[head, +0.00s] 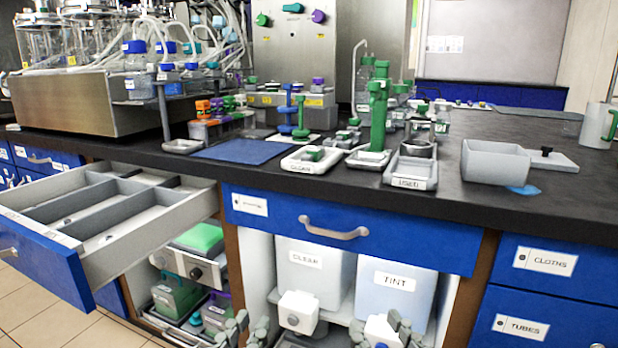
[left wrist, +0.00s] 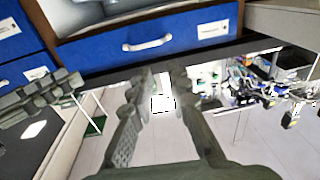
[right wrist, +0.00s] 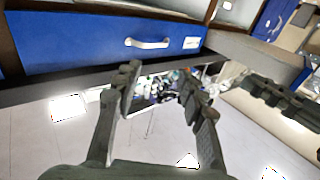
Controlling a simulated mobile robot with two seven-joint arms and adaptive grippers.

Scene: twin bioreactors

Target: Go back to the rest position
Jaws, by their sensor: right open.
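My left gripper (head: 248,328) is low in front of the cabinet in the head view, at the bottom edge. In the left wrist view (left wrist: 160,78) its two dark fingers stand a narrow gap apart with nothing between them. My right gripper (head: 382,328) is at the same low height, to the right of the left one. In the right wrist view (right wrist: 158,75) its fingers are spread wide and empty. Both grippers are below the worktop and apart from each other. Most of both arms is out of the head view.
An open drawer (head: 98,215) juts out at the left. The bioreactor vessels (head: 90,45) stand back left.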

